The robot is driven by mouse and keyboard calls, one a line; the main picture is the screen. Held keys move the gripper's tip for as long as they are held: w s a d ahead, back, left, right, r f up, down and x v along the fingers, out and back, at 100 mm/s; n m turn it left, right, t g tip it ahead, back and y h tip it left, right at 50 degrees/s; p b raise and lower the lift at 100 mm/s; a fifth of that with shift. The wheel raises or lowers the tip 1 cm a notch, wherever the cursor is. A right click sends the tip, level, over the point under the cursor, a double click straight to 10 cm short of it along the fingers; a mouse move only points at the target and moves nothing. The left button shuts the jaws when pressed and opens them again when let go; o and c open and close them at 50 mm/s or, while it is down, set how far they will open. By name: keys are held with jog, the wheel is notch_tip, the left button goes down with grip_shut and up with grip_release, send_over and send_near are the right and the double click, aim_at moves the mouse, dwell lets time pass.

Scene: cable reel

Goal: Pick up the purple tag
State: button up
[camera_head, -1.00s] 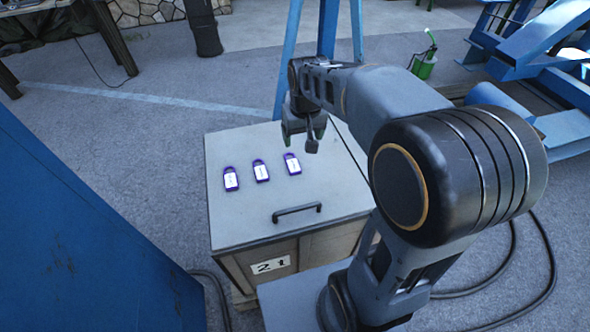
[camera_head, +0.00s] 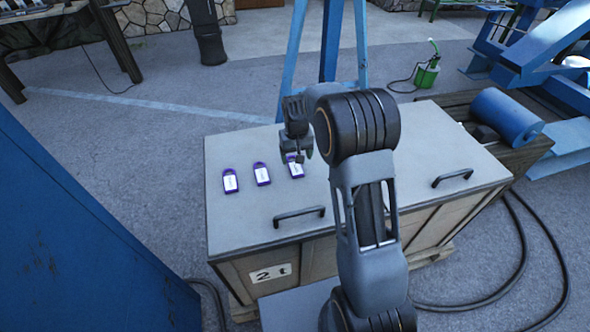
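Three purple tags with white labels lie in a row on the grey lid of a wooden box (camera_head: 245,215). The left purple tag (camera_head: 230,181) and the middle purple tag (camera_head: 262,173) are fully in view. The right purple tag (camera_head: 297,171) is partly hidden behind my gripper (camera_head: 300,158). My gripper points down above or just beside the right tag. The tags look alike. I cannot tell the gap between the fingers or the exact height over the lid.
The box lid has two dark handles (camera_head: 299,213) and (camera_head: 452,178). A blue metal panel (camera_head: 75,230) stands at the left. A blue frame (camera_head: 330,45) rises behind the box. A green can (camera_head: 428,75) and blue machinery (camera_head: 540,50) are at the back right.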

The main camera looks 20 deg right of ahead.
aim_at(296, 169)
jog(key=shift+f, duration=2.9)
jog(key=shift+c, duration=0.3)
jog(key=c, duration=1)
jog(key=shift+o, duration=0.2)
jog(key=shift+r, duration=0.85)
jog(key=s+d+r, duration=0.5)
jog(key=s+r, duration=0.6)
jog(key=s, duration=0.2)
jog(key=shift+d+r, duration=0.15)
jog(key=shift+r, duration=0.05)
